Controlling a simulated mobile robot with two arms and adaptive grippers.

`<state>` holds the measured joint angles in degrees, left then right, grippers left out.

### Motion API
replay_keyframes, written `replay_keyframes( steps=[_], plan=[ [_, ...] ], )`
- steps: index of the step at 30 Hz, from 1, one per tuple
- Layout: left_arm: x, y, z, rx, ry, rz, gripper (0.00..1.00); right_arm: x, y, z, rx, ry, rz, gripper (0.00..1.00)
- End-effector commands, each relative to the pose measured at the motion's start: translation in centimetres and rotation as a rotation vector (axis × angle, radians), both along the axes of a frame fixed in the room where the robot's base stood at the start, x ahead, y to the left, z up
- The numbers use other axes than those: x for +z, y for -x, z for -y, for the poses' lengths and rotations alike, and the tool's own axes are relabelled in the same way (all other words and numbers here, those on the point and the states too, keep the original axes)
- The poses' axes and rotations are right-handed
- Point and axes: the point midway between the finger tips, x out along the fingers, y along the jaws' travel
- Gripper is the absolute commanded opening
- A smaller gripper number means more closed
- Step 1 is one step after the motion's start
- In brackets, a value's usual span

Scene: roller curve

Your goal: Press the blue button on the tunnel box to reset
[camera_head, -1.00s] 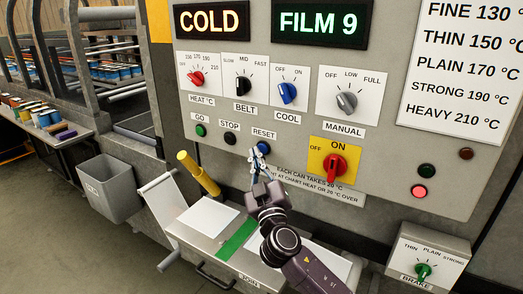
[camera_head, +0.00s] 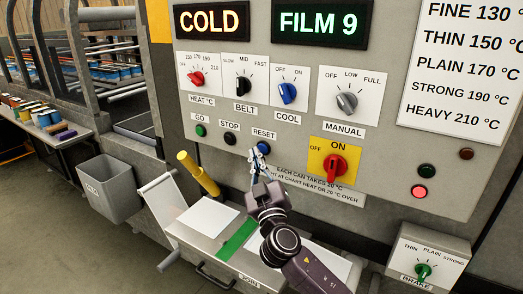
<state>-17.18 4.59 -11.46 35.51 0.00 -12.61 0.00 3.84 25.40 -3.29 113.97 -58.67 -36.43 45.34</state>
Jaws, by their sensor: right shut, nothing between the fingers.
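The blue button (camera_head: 264,147) sits under the RESET label on the grey front panel of the tunnel box (camera_head: 400,165). My right gripper (camera_head: 257,152) is shut and empty, with its fingertips at the left side of the blue button. The fingers cover part of the button, and I cannot tell whether they touch it or whether it is pushed in. The green GO button (camera_head: 201,131) and the black STOP button (camera_head: 230,139) are to its left. My left gripper is not in view.
A red ON/OFF switch (camera_head: 336,165) on a yellow plate is to the right. Dials are above. Displays read COLD (camera_head: 211,20) and FILM 9 (camera_head: 318,23). A red lamp (camera_head: 419,191) is lit. Below are a yellow handle (camera_head: 198,174) and a grey bin (camera_head: 110,190).

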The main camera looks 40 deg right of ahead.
Motion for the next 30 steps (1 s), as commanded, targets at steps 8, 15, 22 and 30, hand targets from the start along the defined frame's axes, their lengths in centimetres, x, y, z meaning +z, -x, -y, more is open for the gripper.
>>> replay_keyframes(
  steps=[8, 15, 22, 30],
  plan=[
    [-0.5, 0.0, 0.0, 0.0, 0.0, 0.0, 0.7, -0.1, -0.3, 0.7, -0.001, 0.0, 0.001, 0.0],
    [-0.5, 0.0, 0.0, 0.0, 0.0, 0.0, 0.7, 0.0, -0.3, 0.8, 0.0, 0.0, 0.0, 0.0],
    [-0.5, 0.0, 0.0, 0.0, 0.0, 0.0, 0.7, 0.0, -0.3, 0.8, 0.0, 0.0, 0.0, 0.0],
    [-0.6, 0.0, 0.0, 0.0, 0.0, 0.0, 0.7, 0.0, -0.5, 1.1, 0.0, 0.001, 0.0, 0.0]
  ],
)
